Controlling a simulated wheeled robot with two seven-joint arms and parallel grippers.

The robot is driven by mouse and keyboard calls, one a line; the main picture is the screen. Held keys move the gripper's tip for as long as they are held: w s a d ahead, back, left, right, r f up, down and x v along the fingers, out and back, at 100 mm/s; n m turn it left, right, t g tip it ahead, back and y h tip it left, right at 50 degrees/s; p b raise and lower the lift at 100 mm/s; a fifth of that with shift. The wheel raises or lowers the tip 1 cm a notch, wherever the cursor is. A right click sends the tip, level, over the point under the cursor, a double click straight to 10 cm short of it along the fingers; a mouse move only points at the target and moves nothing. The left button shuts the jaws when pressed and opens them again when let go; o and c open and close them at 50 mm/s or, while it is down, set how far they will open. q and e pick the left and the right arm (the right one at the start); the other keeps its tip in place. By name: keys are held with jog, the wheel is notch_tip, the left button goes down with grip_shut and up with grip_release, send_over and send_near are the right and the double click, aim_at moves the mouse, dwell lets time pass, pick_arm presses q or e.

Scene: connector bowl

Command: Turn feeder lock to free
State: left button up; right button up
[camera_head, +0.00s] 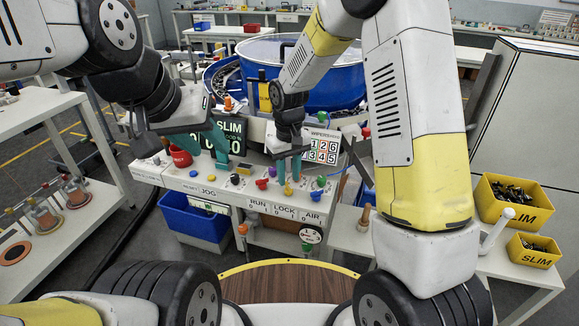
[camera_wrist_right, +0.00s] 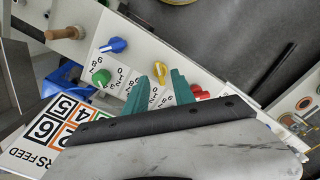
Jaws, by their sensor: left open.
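A yellow knob (camera_head: 288,189) stands on the white control panel (camera_head: 232,190), above the label LOCK. I take it as the feeder lock. My right gripper (camera_head: 289,171) is just above it, with teal fingertips pointing down. In the right wrist view the yellow knob (camera_wrist_right: 159,83) shows between the two fingertips (camera_wrist_right: 161,90), with gaps on both sides. The dial marks around it are partly covered by the fingers, so its setting is not readable. My left gripper (camera_head: 182,146) is open and empty over the left part of the panel.
A red button (camera_head: 181,157) is below my left gripper. A blue bowl (camera_head: 330,75) and a number board (camera_head: 321,146) stand behind.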

aim_at(289, 189)
jog(key=shift+f, duration=1.25)
grip_shut()
